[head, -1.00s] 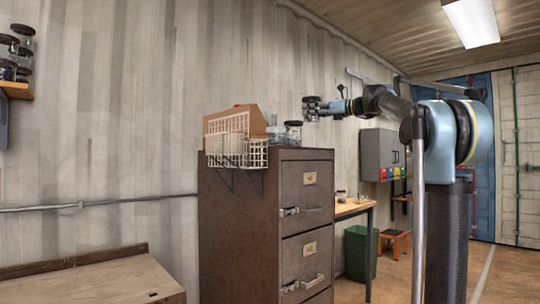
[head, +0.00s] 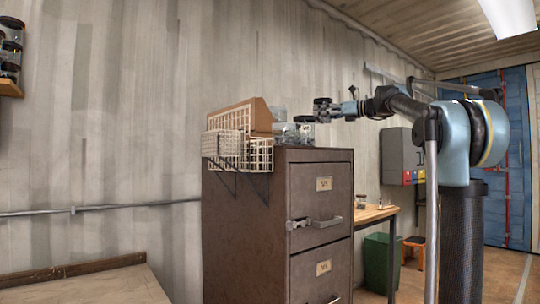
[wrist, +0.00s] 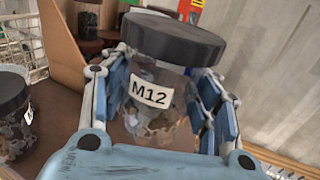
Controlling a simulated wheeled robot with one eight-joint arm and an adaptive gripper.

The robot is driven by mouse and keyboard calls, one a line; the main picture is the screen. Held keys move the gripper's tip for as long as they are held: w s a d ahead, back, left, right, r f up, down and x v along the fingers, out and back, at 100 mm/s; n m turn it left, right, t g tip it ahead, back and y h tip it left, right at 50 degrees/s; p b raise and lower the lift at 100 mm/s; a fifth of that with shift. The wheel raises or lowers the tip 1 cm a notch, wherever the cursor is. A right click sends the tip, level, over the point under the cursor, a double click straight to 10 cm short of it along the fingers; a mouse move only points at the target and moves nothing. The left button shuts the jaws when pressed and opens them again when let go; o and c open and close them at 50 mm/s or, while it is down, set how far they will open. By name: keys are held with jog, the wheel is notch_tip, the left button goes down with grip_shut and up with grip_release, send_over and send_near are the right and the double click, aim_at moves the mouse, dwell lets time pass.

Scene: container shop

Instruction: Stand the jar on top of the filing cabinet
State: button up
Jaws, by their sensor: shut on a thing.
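My gripper (wrist: 165,105) is shut on a glass jar (wrist: 155,118) with a dark lid and a white "M12" label. The jar holds small metal parts. It looks about upright between the blue fingers. In the head view my gripper (head: 326,112) holds it near the top of the brown filing cabinet (head: 245,225), close to the right end of the other jars. Whether its base touches the cabinet top is hidden. The cabinet has drawers with handles and labels.
Other dark-lidded jars (head: 304,132) stand on the cabinet top; one jar (wrist: 12,125) is close on the left in the wrist view. A wire basket (head: 240,155) and a cardboard box (head: 250,114) are at the left. A workbench (head: 375,213) and green bin (head: 380,260) are beyond.

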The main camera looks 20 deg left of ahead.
jog(key=shift+w+d, duration=0.25)
jog(key=shift+d, duration=0.45)
jog(key=shift+f, duration=5)
jog(key=o, duration=1.4)
jog(key=shift+f, duration=0.1)
jog(key=shift+o, duration=0.2)
jog(key=shift+d, duration=0.1)
jog(key=v, duration=1.2)
jog(key=shift+s, duration=0.1)
